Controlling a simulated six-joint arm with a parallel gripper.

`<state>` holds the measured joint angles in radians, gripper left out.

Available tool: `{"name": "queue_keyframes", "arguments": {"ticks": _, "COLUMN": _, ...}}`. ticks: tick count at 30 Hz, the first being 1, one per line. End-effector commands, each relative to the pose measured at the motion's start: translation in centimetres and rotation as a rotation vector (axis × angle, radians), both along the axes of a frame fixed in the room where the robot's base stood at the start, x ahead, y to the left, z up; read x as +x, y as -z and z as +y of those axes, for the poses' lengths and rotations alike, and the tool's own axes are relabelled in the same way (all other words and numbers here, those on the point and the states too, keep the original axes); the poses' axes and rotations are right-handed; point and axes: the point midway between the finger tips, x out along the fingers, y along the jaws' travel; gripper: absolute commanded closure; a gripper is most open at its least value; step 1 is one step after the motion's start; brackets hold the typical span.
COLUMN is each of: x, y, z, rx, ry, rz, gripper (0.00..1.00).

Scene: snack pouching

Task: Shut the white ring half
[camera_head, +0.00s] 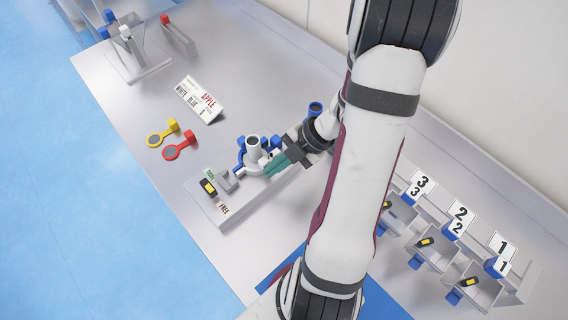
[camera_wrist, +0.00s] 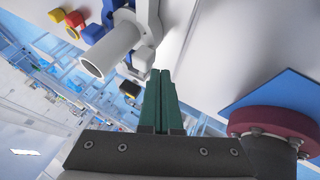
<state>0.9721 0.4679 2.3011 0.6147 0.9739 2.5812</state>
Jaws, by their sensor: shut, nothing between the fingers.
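A white upright tube (camera_head: 253,148) stands on the grey station, with blue ring parts (camera_head: 242,143) around it. The white ring half (camera_wrist: 149,38) shows beside the tube (camera_wrist: 112,48) in the wrist view. In the head view its outline blends with the tube and my fingers. My gripper (camera_head: 272,169) has green fingers, pressed together and empty. They are low beside the tube, on its right side. In the wrist view the fingertips (camera_wrist: 159,74) point at the white ring half's lower end. I cannot tell whether they touch it or whether the ring is fully closed.
A card reading APPLE WHITE BLUE (camera_head: 200,98) lies behind. A yellow ring tool (camera_head: 162,133) and a red one (camera_head: 179,147) lie left of the station. A small black-and-yellow pack (camera_head: 208,187) sits at the station's front end. Numbered bins (camera_head: 470,285) stand at the right.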

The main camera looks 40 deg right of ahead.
Motion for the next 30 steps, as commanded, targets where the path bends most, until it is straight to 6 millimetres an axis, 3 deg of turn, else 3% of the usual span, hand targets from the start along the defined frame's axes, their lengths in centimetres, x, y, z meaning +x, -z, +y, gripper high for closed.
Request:
{"name": "queue_keyframes", "arguments": {"ticks": 8, "x": -0.1, "y": -0.2, "z": -0.2, "rx": -0.001, "ry": 0.001, "rz": -0.001, "gripper": 1.0}}
{"name": "queue_keyframes", "arguments": {"ticks": 18, "x": -3.7, "y": -6.2, "z": -3.1, "rx": -0.005, "ry": 0.003, "rz": -0.002, "gripper": 1.0}}
{"name": "queue_keyframes", "arguments": {"ticks": 26, "x": -4.8, "y": -8.1, "z": -3.8, "rx": 0.0, "ry": 0.0, "rz": 0.0, "gripper": 1.0}}
{"name": "queue_keyframes", "arguments": {"ticks": 28, "x": -4.6, "y": -8.3, "z": -3.3, "rx": -0.024, "ry": -0.06, "rz": -0.02, "gripper": 1.0}}
{"name": "queue_keyframes", "arguments": {"ticks": 30, "x": -4.0, "y": -9.0, "z": -1.2, "rx": -0.111, "ry": -0.293, "rz": -0.098, "gripper": 1.0}}
